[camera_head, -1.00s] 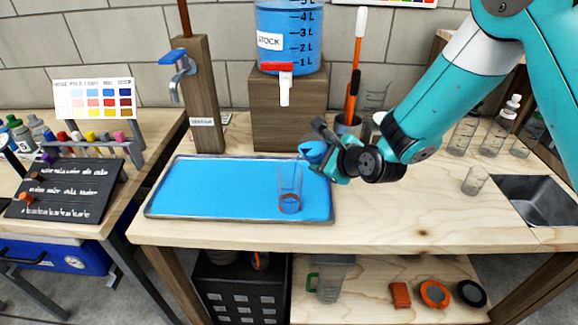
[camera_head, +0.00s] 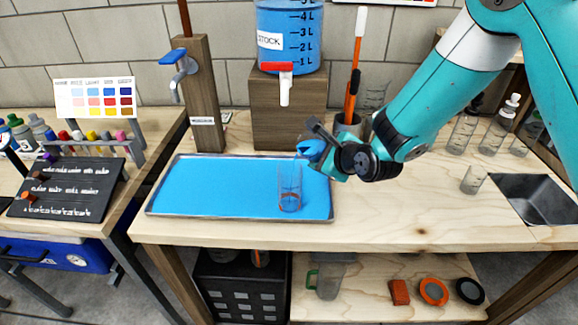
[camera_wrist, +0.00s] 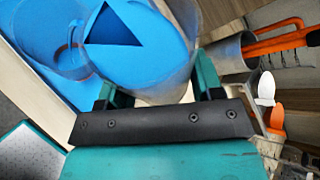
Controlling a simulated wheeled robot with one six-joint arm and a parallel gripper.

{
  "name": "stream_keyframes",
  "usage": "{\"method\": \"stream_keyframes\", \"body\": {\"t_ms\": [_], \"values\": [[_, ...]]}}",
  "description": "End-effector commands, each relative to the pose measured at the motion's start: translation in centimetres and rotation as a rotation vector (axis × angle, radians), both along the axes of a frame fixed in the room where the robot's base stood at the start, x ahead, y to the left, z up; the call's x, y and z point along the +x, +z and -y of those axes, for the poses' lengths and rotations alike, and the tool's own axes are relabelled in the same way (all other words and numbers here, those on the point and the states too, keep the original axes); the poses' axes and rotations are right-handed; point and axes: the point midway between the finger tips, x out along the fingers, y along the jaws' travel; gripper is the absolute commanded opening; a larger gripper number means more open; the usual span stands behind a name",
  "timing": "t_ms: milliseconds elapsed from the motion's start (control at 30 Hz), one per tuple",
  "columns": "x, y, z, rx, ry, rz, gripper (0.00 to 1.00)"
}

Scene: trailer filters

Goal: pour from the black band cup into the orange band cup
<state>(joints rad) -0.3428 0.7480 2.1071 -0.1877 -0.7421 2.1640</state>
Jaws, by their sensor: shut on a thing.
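My gripper (camera_head: 326,160) is shut on a clear cup holding blue liquid (camera_head: 311,149), above the right part of the blue tray. The held cup (camera_wrist: 145,45) is tilted in the wrist view, between the two teal fingers, with blue liquid inside. Its band is not visible, so I cannot confirm that it is black. A tall clear cup with an orange-brown band near its base (camera_head: 290,190) stands upright on the tray, just below and left of the held cup. I see no clear stream between them.
The blue tray (camera_head: 200,190) with a grey rim lies on the wooden bench. A stock tank (camera_head: 290,40) on a wooden block stands behind. A steel pot with an orange-handled tool (camera_head: 352,95) is close behind my gripper. A small glass (camera_head: 473,180) and a sink (camera_head: 540,198) are at right.

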Motion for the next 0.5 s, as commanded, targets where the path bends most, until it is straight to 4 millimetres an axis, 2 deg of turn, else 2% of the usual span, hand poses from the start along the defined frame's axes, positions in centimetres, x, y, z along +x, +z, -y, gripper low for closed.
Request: {"method": "stream_keyframes", "body": {"t_ms": [500], "values": [[0.00, 0.36, -0.06, -0.033, 0.000, 0.020, 0.25]]}}
